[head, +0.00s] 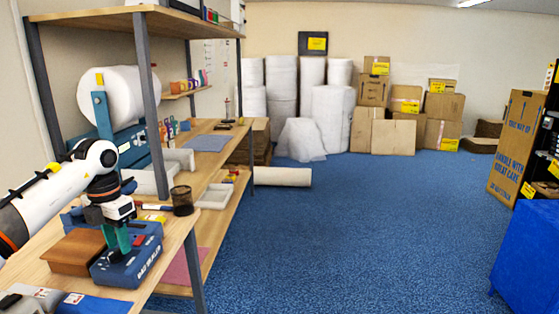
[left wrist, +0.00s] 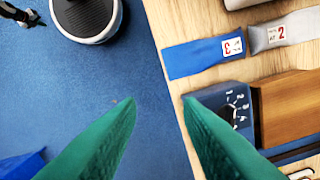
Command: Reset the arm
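My left gripper (head: 116,238) hangs fingers down at the front edge of the workbench, and in the head view its green fingers overlap the blue dial box (head: 128,256). In the left wrist view the fingers (left wrist: 158,103) stand apart with nothing between them. The gap there lies over the blue floor and the bench edge. The blue box with its numbered dial (left wrist: 232,108) is partly hidden behind the right-hand finger. I cannot tell whether a finger touches it. My right gripper is in neither view.
A brown wooden block (head: 75,252) lies beside the dial box. A blue packet (left wrist: 205,57) and a grey packet (left wrist: 285,32) lie on the bench. A dark mesh cup (head: 182,201) stands behind. A shelf post (head: 152,105) rises close by. Open blue floor (head: 340,235) lies to the right.

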